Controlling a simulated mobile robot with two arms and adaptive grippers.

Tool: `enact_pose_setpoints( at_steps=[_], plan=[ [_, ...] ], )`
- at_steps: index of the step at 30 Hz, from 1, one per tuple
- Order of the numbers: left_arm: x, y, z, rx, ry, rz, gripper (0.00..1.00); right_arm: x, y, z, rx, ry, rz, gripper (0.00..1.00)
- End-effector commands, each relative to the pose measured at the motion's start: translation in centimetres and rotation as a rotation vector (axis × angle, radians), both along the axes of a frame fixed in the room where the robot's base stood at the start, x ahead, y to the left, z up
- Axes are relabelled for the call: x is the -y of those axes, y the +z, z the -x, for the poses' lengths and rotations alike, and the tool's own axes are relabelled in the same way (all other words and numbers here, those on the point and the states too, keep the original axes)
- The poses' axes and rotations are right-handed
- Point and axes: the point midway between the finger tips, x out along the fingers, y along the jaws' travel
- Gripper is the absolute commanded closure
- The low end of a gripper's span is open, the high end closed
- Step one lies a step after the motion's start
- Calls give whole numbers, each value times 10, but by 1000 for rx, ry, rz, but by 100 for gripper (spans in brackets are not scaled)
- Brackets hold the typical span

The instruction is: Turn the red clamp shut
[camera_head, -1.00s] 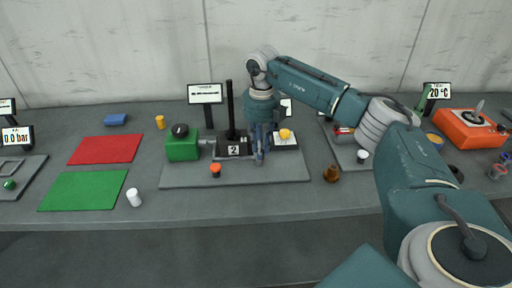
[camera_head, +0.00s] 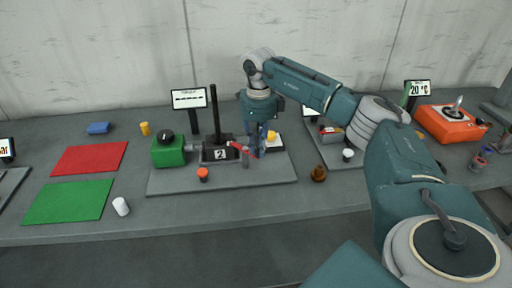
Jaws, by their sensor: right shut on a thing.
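The red clamp (camera_head: 243,149) shows as a slim red bar beside the black block marked 2 (camera_head: 220,153), on the grey base plate (camera_head: 180,184) in the middle of the table. My right gripper (camera_head: 258,150) points down from above at the right end of the red bar. It is shut on the red clamp, as far as the small view shows; the fingers hide part of it. A dark upright post (camera_head: 215,112) rises from the block. My left gripper is not in view.
A green box with a black knob (camera_head: 168,150) and an orange-topped button (camera_head: 203,174) are left of the gripper. A yellow knob (camera_head: 271,136) is close behind it. A brown object (camera_head: 318,173) stands to the right. The table front is mostly clear.

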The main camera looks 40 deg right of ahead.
Motion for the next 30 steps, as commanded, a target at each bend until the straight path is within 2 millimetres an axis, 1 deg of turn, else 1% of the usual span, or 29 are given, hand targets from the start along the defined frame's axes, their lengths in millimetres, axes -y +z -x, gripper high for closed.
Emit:
enact_pose_setpoints(
  at_steps=[6, 18, 19, 20, 21, 22, 30],
  plan=[
    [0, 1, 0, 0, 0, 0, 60, 3, 0, 1, -3, 34, 3, 100],
    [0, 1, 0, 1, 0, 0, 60, 4, 0, 0, -3, 38, 4, 100],
    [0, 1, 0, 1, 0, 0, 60, 4, 0, 0, -2, 38, 4, 78],
    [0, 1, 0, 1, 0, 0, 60, 4, 0, 0, -2, 38, 4, 72],
    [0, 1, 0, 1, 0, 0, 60, 4, 0, 0, -2, 38, 4, 64],
    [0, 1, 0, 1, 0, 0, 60, 4, 0, 0, -1, 38, 4, 63],
    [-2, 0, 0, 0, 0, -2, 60, 3, 1, 0, 0, 38, 2, 63]
  ],
)
